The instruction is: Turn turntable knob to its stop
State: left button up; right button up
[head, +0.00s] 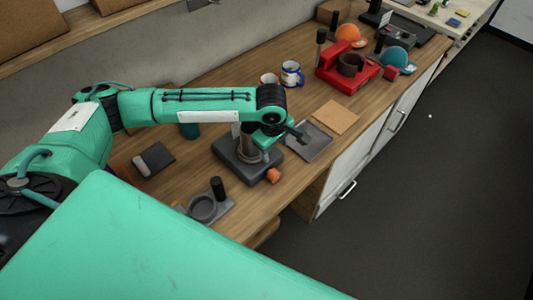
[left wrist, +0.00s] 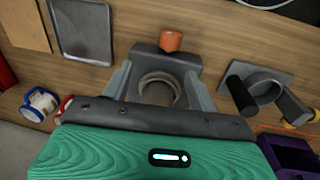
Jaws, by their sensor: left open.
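The turntable is a dark grey block (head: 240,168) with a round grey column or ring (head: 247,147) on top, standing on the wooden workbench. Its orange knob (head: 273,175) sticks out at the front side. In the left wrist view the orange knob (left wrist: 171,41) is just beyond the block, and the ring (left wrist: 160,86) lies between my fingers. My left gripper (left wrist: 157,72) is open and points down over the turntable, with nothing held. In the head view my left gripper (head: 270,137) hides part of the turntable's top. I cannot tell whether the fingers touch it. My right gripper is not in view.
A grey tray (head: 317,147) and a tan square (head: 336,117) lie right of the turntable. A grey dish with a black handle (head: 203,208) stands nearer. Mugs (head: 291,74) and a red stand (head: 340,76) are farther back. The bench's front edge is close to the turntable.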

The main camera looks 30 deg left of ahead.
pick_arm(q)
jog(key=s, duration=0.1)
jog(key=p, duration=0.2)
send_over(274, 173)
jog(key=shift+g, duration=0.3)
jog(key=f, duration=0.5)
jog(key=shift+s+f, duration=0.3)
jog(key=shift+s, duration=0.1)
jog(key=f, duration=0.2)
jog(key=f+p, duration=0.1)
jog(key=f, duration=0.1)
jog(key=f+p, duration=0.1)
jog(key=f, duration=0.1)
jog(key=shift+w, duration=0.35)
jog(key=shift+f, duration=0.95)
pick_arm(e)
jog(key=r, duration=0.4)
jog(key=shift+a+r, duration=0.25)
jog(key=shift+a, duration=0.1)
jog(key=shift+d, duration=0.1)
pick_arm(q)
jog(key=c, duration=1)
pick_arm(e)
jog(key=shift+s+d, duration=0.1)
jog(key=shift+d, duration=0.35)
